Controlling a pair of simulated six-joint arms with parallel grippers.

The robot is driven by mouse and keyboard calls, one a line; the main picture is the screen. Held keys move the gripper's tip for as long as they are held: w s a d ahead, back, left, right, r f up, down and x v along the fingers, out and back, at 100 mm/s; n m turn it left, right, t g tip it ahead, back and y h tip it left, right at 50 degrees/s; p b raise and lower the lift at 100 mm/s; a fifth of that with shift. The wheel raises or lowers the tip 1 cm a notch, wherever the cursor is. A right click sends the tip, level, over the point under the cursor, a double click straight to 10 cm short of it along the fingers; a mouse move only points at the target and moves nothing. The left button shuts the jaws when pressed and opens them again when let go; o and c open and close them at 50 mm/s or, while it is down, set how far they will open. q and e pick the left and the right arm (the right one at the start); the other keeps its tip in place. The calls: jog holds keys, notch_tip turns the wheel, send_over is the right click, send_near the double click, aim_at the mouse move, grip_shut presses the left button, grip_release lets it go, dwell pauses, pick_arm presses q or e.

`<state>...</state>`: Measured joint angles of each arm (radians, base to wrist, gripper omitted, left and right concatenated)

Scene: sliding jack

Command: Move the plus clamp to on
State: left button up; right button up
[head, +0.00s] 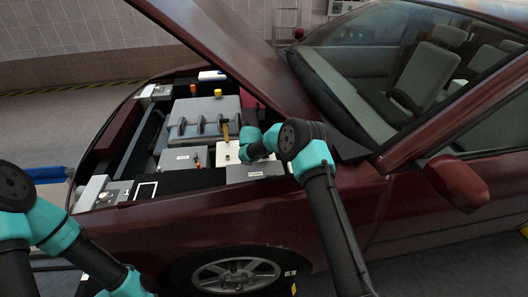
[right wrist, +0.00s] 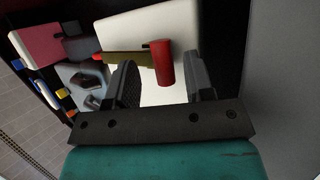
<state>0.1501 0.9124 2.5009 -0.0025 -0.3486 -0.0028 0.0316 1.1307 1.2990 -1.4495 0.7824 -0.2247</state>
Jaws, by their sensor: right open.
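In the right wrist view a red clamp (right wrist: 162,64) stands out from a white box (right wrist: 150,22) and lies between the two dark fingers of my right gripper (right wrist: 161,70). The fingers are apart, with a gap on each side of the red piece. In the head view my right gripper (head: 248,146) reaches down over the white box (head: 228,154) in the engine bay and hides the clamp there. My left arm stands at the lower left of the head view; its gripper is out of the picture.
An olive bar (right wrist: 138,58) lies beside the clamp. The grey engine cover (head: 200,115), a labelled grey box (head: 180,160) and a fuse box (head: 254,173) surround the spot. The raised hood (head: 235,55) slants overhead. The red fender (head: 200,228) lies in front.

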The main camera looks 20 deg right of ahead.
jog(key=v, duration=1.7)
jog(key=shift+r, duration=0.2)
jog(key=shift+s, duration=0.1)
